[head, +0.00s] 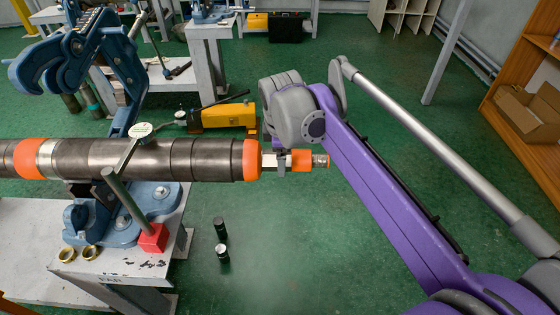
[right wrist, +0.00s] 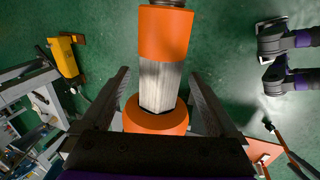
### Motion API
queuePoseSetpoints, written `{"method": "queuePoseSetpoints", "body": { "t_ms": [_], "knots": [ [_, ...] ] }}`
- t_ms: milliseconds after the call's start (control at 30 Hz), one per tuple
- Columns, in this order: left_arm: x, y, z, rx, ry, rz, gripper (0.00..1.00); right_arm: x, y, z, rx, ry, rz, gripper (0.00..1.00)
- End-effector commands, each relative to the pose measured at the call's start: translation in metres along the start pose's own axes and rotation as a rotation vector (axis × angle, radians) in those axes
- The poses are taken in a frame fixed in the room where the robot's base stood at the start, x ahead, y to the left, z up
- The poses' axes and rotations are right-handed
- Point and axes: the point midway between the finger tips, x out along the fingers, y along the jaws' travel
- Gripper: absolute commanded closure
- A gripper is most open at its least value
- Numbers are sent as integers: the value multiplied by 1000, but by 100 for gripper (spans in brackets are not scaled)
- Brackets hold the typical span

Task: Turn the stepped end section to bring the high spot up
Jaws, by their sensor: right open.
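A long dark steel pipe (head: 120,160) lies level in the blue pipe vise (head: 115,215), with orange bands around it. At its right end is the stepped end section: a wide orange ring (head: 250,160), a pale flat-sided piece (head: 270,161), a narrower orange collar (head: 303,160) and a metal tip (head: 321,160). My right gripper (head: 282,160) is at the pale piece. In the right wrist view my gripper's fingers (right wrist: 160,76) stand either side of the pale piece (right wrist: 160,88), apart from it with gaps showing. My left gripper is not in view.
A round dial gauge (head: 140,130) sits over the pipe, with a grey rod and red block (head: 152,238) on the white bench (head: 140,262). Two brass rings (head: 90,252) lie there. Two dark cylinders (head: 221,229) stand on the floor. A yellow tool (head: 228,115) is behind.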

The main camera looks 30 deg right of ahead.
Motion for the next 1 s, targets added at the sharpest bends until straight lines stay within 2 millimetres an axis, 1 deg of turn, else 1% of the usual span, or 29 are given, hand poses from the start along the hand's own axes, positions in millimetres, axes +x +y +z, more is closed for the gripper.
{"method": "queuePoseSetpoints", "body": {
  "t_ms": [33,200,533,667,700,767,800,867,900,967,1000],
  "knots": [
    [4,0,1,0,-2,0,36,9,0,0,0,0,0,5],
    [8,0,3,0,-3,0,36,23,0,0,0,0,0,5],
    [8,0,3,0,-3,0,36,25,0,0,0,1,0,5],
    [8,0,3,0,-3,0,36,25,0,0,0,1,0,28],
    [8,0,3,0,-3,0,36,25,0,0,0,1,0,36],
    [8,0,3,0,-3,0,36,25,0,0,0,1,0,46],
    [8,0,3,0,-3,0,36,25,0,0,0,1,0,54],
    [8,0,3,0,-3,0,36,25,0,0,0,1,0,64],
    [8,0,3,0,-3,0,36,25,0,0,0,1,0,72],
    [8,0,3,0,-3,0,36,25,0,0,0,1,0,82],
    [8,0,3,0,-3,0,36,25,0,0,0,1,0,90]
  ]
}}
